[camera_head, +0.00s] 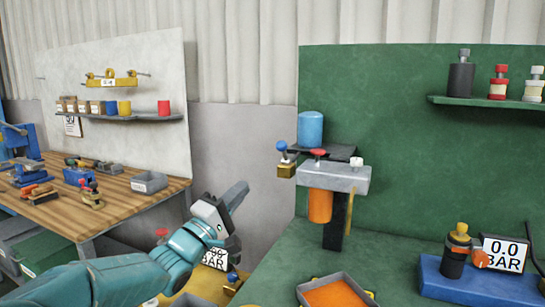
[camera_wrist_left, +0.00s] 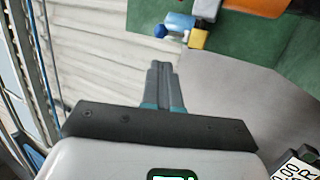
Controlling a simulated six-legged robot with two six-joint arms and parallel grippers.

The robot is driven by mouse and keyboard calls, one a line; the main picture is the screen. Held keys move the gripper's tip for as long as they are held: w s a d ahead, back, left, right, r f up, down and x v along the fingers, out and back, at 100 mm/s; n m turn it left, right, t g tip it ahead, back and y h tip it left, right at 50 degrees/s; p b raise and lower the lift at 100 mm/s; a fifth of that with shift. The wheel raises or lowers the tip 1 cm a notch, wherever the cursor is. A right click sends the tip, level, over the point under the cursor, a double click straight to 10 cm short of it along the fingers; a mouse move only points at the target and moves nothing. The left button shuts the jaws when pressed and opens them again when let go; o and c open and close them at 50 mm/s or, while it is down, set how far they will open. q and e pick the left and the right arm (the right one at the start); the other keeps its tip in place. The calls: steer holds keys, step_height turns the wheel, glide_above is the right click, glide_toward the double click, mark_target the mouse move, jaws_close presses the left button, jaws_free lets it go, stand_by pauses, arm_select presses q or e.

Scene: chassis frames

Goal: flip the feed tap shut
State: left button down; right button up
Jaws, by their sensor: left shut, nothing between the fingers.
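A small brass tap (camera_head: 287,170) with a blue ball-ended lever (camera_head: 282,147) sits at the left end of a grey block (camera_head: 334,177) on the green bench. The lever stands up from the brass body. In the left wrist view the blue ball (camera_wrist_left: 160,31) and the brass body (camera_wrist_left: 197,38) show near the top. My left gripper (camera_head: 241,188) is shut and empty, left of and a little below the tap, apart from it. Its closed fingers also show in the left wrist view (camera_wrist_left: 162,72). My right gripper is not in view.
An orange cylinder (camera_head: 319,206) hangs under the block, with a red knob (camera_head: 317,152) and a blue cylinder (camera_head: 311,129) above. A gauge reading 0.0 BAR (camera_head: 505,253) stands right. An orange-filled tray (camera_head: 335,295) lies in front. Another blue-knobbed fitting (camera_head: 232,278) is below my arm.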

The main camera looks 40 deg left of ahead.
mark_target(279, 149)
arm_select(q)
steer(key=p+x, duration=0.2)
steer(key=x, duration=1.1)
steer(key=shift+w+d+r+p, duration=0.1)
steer(key=shift+w+p, duration=0.05)
steer(key=shift+p, duration=0.25)
